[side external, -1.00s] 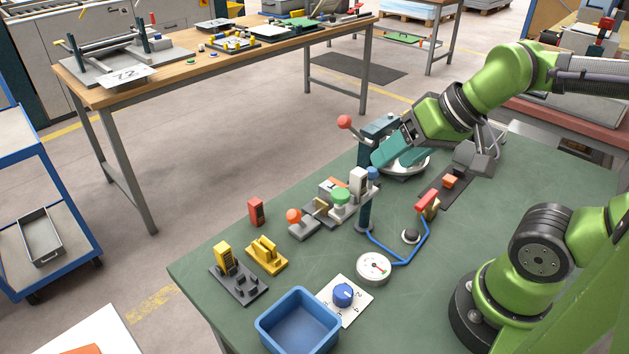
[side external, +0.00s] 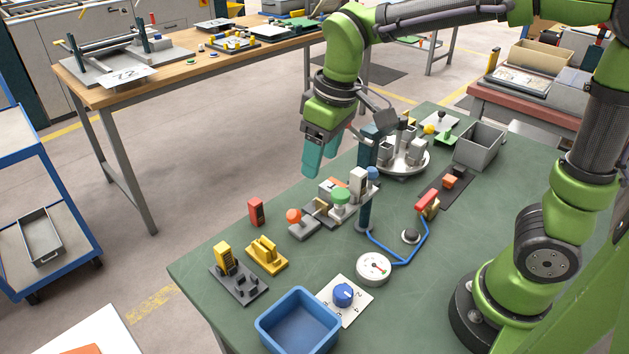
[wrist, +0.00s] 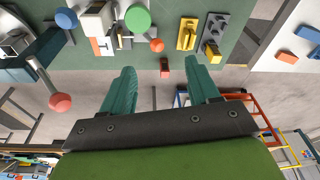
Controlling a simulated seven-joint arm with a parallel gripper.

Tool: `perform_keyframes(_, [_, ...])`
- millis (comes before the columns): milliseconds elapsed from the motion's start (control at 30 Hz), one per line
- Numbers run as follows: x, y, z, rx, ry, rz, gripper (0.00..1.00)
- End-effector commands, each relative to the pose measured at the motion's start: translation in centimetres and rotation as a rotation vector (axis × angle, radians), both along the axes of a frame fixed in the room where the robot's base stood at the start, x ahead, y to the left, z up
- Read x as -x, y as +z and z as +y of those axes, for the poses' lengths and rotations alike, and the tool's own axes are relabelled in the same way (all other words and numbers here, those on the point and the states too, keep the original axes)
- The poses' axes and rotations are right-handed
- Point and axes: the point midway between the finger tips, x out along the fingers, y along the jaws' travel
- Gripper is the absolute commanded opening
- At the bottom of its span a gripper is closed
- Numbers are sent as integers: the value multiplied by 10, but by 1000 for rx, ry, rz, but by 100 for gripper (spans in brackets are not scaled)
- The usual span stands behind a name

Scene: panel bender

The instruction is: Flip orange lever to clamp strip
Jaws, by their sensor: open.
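An orange ball-topped lever (side external: 294,216) stands on a small grey base on the green table, beside the bending fixture (side external: 321,209). Its orange ball also shows in the wrist view (wrist: 157,45), ahead of my fingers. My gripper (side external: 318,168) points down with its teal fingers, well behind the lever and apart from it. It also shows in the wrist view (wrist: 159,72), its fingers spread with nothing between them. A green round knob (side external: 341,196) tops the fixture next to the lever. I cannot clearly tell a strip apart in the fixture.
A red block (side external: 256,212), yellow holder (side external: 266,255), dark grey fixture (side external: 238,282) and blue bin (side external: 298,321) stand nearer the front. A dial gauge (side external: 373,268) sits to the right. A round turntable (side external: 403,160) and grey bin (side external: 480,145) stand behind.

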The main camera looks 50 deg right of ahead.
Motion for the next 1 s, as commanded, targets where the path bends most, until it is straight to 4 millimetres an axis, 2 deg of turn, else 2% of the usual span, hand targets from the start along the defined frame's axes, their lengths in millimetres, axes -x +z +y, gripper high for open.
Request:
perform_keyframes(33, [-16, -7, 10, 50, 89, 44, 60])
perform_keyframes(200, [-59, -26, 38, 223, 410, 182, 60])
perform_keyframes(333, [-86, -40, 59, 338, 653, 296, 60])
perform_keyframes(433, [-99, -43, 71, 397, 808, 371, 60])
perform_keyframes(567, [-107, -26, 72, 418, 937, 416, 60])
perform_keyframes(667, [-103, -15, 72, 407, 1002, 439, 60])
perform_keyframes(867, [-97, -21, 69, 390, 1064, 466, 60])
perform_keyframes(1000, [-94, -37, 62, 388, 1063, 468, 60])
